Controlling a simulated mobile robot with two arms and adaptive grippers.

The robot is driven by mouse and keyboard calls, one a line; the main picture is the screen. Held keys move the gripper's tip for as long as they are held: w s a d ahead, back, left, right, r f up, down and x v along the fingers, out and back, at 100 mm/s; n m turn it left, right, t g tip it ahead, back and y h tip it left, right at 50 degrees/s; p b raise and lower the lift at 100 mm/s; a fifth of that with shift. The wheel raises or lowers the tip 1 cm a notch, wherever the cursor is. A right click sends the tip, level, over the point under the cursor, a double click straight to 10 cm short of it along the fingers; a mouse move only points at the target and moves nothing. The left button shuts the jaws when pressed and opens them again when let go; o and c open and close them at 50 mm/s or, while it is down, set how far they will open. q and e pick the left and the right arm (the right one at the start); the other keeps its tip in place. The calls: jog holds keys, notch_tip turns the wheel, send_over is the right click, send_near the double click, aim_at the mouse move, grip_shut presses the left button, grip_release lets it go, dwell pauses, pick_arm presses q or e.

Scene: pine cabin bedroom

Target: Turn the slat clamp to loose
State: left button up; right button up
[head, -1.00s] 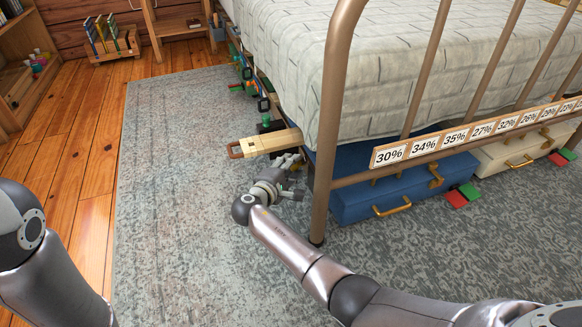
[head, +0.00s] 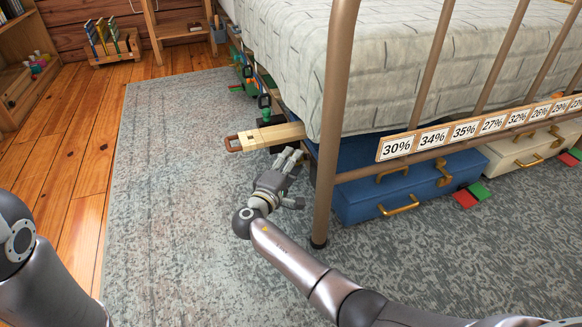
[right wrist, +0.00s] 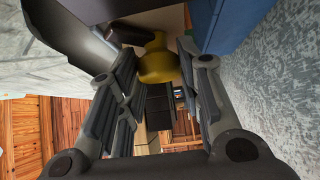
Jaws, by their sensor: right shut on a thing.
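My right gripper (head: 290,158) is at the corner of the bed, just below the end of a pale wooden slat (head: 268,136) that sticks out from under the mattress. In the right wrist view a yellow knob (right wrist: 158,64), which seems to be the slat clamp's, sits between the fingertips, and the gripper is shut on it. The clamp's body is mostly hidden in the head view by the gripper and bed. Any loose or tight marking is not legible. My left arm shows at the left edge; its gripper is out of frame.
The metal bed post (head: 331,120) stands close to the right of my right gripper. A blue suitcase (head: 365,200) and a cream one (head: 520,158) lie under the bed. A percentage label strip (head: 450,133) runs along the rail. The grey rug (head: 160,190) is clear at left.

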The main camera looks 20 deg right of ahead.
jog(key=shift+s+d+f, duration=0.1)
jog(key=shift+s+d, duration=0.05)
jog(key=shift+d, duration=0.1)
jog(key=o, duration=1)
jog(key=shift+d, duration=0.1)
